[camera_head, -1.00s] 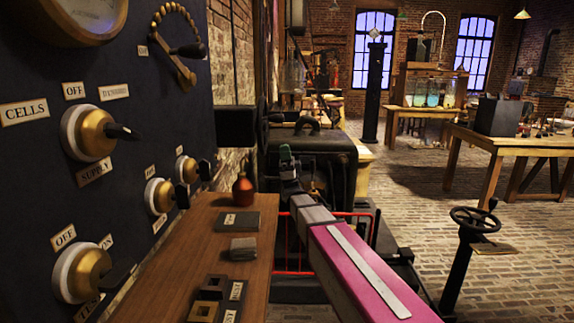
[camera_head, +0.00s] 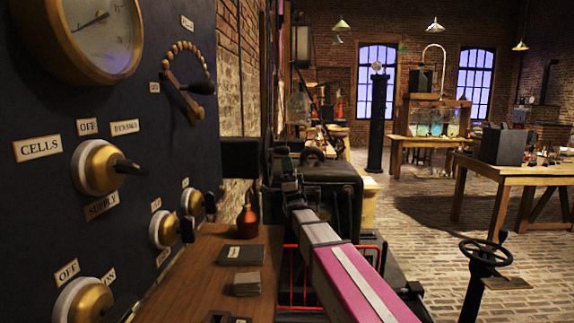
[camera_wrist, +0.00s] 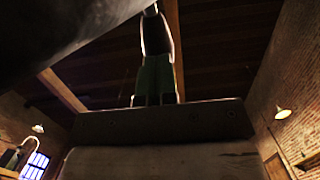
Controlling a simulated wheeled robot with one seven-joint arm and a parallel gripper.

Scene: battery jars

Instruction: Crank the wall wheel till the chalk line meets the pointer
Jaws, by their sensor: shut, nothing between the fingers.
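My gripper (camera_head: 284,158) is at the end of my outstretched arm, beyond the control board's shelf and near the brick wall. A dark round shape (camera_head: 268,150), seen nearly edge-on beside it, may be the wall wheel. I cannot make out a chalk line or a pointer. In the wrist view my gripper (camera_wrist: 155,25) has its green and black fingers together, with nothing seen held. A large dark shape (camera_wrist: 60,35) fills the upper left there, close to the fingers. I cannot tell whether they touch it.
The dark control board (camera_head: 55,190) with knobs stands close on the left. A black machine (camera_head: 335,200) stands beyond my arm. A pedestal handwheel (camera_head: 485,252) is at the right; brick floor lies open behind.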

